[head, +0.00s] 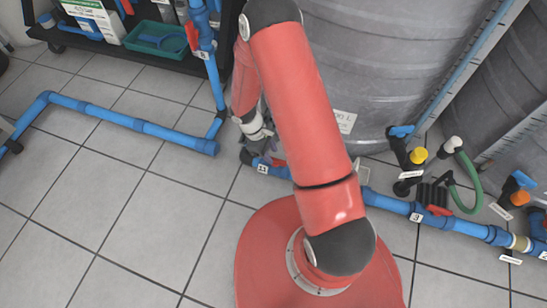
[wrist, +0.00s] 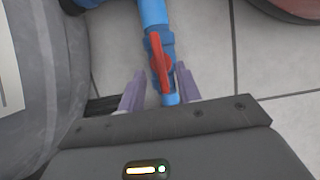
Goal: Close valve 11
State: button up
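A red valve handle (wrist: 161,62) shows in the wrist view on a blue pipe (wrist: 152,12), lying roughly along the pipe. My gripper (wrist: 160,74) is open, with one purple-grey finger on each side of the handle and a gap to each. Whether a finger touches the handle or pipe I cannot tell. In the head view my gripper (head: 261,141) points down at the floor pipe, just by a small red handle (head: 278,162) and a white number tag (head: 263,169). The number is too small to read surely. My arm hides part of this pipe.
A large grey tank (head: 385,70) stands close behind the pipe; its wall also shows in the wrist view (wrist: 60,60). Other valves, one tagged 3 (head: 416,217), sit to the right. A blue pipe (head: 130,122) crosses the floor at left. Tiles in front are clear.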

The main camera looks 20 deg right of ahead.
aim_at(274, 158)
jog(key=shift+x, duration=1.55)
jog(key=shift+c, duration=0.4)
grip_shut()
